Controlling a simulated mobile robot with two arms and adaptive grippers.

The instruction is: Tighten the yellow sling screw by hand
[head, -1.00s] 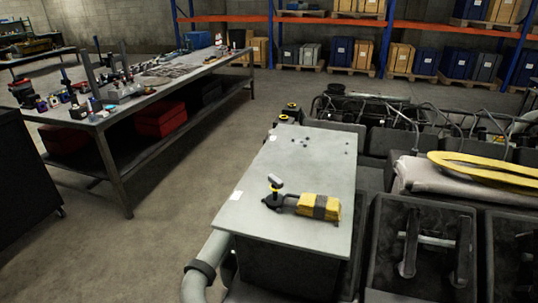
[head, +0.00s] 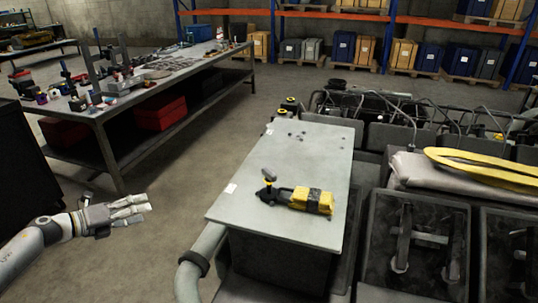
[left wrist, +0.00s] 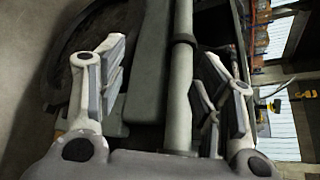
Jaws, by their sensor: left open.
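A yellow sling bundle (head: 310,200) with a black band lies on a grey flat-topped surface (head: 262,215). A black fitting with a small upright screw (head: 268,178), grey-headed with a yellow collar, is joined to its left end. My left gripper (head: 143,206) is open and empty, off the surface to the lower left, well apart from the screw. In the left wrist view its two fingers (left wrist: 163,82) stand spread, with a grey pipe beyond and between them. My right gripper is in neither view.
A grey pipe (head: 190,270) runs along the surface's near left edge. Small dark parts (head: 299,136) lie at its far end. Engine parts and yellow slings on a grey pad (head: 485,165) are to the right. A long workbench (head: 95,112) stands left; floor between is clear.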

